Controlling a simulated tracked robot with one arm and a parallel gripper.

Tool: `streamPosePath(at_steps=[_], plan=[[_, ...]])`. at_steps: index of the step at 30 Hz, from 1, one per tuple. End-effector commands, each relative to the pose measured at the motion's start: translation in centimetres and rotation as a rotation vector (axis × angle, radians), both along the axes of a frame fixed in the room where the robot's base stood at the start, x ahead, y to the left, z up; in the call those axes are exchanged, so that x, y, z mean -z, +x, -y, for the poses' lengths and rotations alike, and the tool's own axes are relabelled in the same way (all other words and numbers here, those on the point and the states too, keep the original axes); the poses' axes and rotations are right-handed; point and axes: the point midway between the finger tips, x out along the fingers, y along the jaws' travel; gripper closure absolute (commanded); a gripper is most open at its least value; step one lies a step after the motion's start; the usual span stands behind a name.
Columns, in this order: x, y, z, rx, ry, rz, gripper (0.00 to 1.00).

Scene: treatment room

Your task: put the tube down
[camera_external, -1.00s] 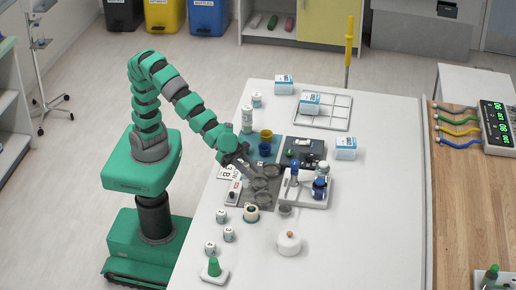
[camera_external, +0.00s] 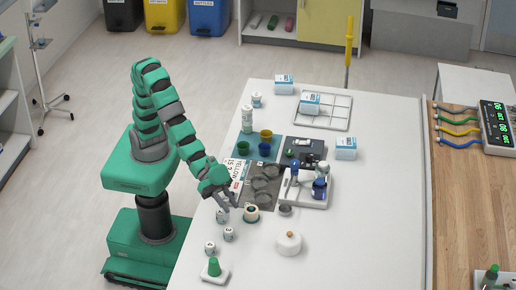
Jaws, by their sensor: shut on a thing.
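My gripper (camera_external: 230,203) is low over the left part of the white table, at the left edge of a dark mat. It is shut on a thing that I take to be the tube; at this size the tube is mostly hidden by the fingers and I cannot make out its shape. Whether it touches the table I cannot tell. A small white jar (camera_external: 222,216) stands right beside the fingertips. Printed label cards, one reading YELLOW (camera_external: 241,171), lie just behind my gripper.
Grey rings (camera_external: 272,171) lie on the dark mat (camera_external: 250,202). A tape roll (camera_external: 251,213), numbered jars (camera_external: 228,233), a round white pot (camera_external: 289,242) and a green cone (camera_external: 213,267) stand nearby. A white rack (camera_external: 319,201) is to the right. The front right of the table is clear.

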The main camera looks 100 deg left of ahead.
Motion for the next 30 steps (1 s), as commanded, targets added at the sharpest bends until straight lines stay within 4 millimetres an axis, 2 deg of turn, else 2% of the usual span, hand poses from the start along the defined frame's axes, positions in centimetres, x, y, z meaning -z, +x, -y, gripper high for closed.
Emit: streamPosePath(at_steps=[21, 30], plan=[[1.4, 8.9, 8.2, -0.002, -0.001, 0.001, 1.00], [1.4, 11.1, 10.4, -0.001, -0.002, 0.002, 1.00]])
